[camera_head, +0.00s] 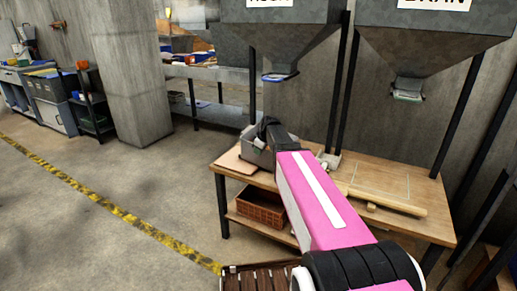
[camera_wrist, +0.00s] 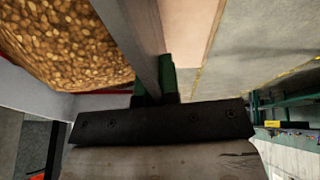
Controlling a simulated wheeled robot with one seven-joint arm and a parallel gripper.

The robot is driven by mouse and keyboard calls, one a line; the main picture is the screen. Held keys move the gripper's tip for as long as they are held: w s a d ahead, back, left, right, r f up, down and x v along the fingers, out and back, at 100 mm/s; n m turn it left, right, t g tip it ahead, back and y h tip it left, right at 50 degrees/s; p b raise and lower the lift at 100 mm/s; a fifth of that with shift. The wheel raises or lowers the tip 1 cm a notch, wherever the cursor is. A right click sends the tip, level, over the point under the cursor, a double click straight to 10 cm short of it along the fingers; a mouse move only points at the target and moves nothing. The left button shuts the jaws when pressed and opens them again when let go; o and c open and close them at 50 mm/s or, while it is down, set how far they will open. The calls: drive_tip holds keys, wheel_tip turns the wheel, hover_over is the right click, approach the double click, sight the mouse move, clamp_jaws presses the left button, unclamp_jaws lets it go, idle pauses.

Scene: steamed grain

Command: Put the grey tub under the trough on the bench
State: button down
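The grey tub (camera_head: 256,157) is at the left end of the wooden bench, partly hidden by my gripper (camera_head: 268,130). In the wrist view, the green fingertips (camera_wrist: 156,82) lie on both sides of the tub's thin grey wall (camera_wrist: 138,35), apparently pinching it. Brown grain (camera_wrist: 62,40) shows on the left of that wall. A long pale wooden piece (camera_head: 385,199), perhaps the trough, lies along the bench's front right. I cannot tell whether the tub touches the bench.
The wooden bench top (camera_head: 425,222) has a pale outlined area (camera_head: 384,178) at right. Two grey hoppers (camera_head: 285,38) hang above on dark posts. A tan board (camera_head: 232,163) lies at the bench's left end. A brown crate (camera_head: 262,208) sits on the lower shelf.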

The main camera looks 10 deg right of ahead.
drive_tip(key=c, duration=1.3)
unclamp_jaws()
drive_tip(key=shift+a+f, duration=0.15)
drive_tip(key=v, duration=1.2)
drive_tip(key=s+f+m+g+h, duration=0.1)
drive_tip(key=s+f+m, duration=0.2)
drive_tip(key=s+f, duration=0.5)
drive_tip(key=s+d+f+m+g+h, duration=0.1)
drive_tip(key=s+f+m, duration=0.3)
drive_tip(key=s+f, duration=0.4)
drive_tip(key=s+f+m+g, duration=0.1)
drive_tip(key=s+f+m, duration=0.3)
drive_tip(key=s+f, duration=0.4)
drive_tip(key=shift+d+g+h, duration=0.25)
drive_tip(key=shift+g+h, duration=0.15)
